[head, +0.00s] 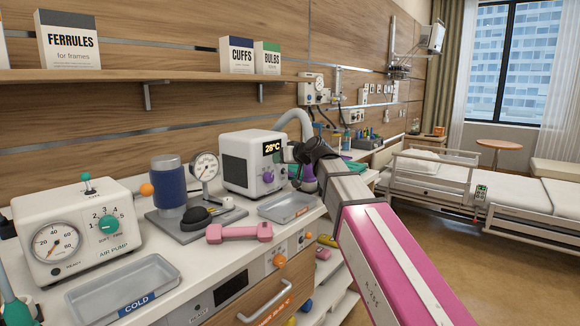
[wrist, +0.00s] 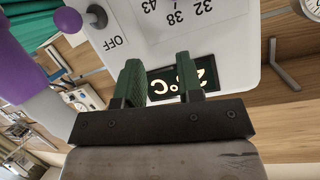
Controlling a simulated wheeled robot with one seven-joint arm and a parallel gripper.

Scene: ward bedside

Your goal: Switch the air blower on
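The air blower (head: 240,165) is a white box on the counter in the head view, with a lit 28°C display, a purple knob (head: 268,177) and a grey hose (head: 298,118). In the wrist view its front panel (wrist: 225,45) appears upside down, with the display (wrist: 168,84), an OFF mark and the numbers 32, 38 and 43. A purple ball (wrist: 68,20) beside a metal fitting shows near OFF. My gripper (wrist: 160,70) is open, with its two green fingers apart in front of the display and nothing between them. Contact with the panel cannot be told.
An air pump (head: 80,230) with a gauge stands at the left. A pink dumbbell (head: 240,233), a grey tray (head: 288,208) and a COLD tray (head: 125,292) lie on the counter. A blue cylinder (head: 168,184) and a gauge stand left of the blower. A shelf (head: 160,76) runs above.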

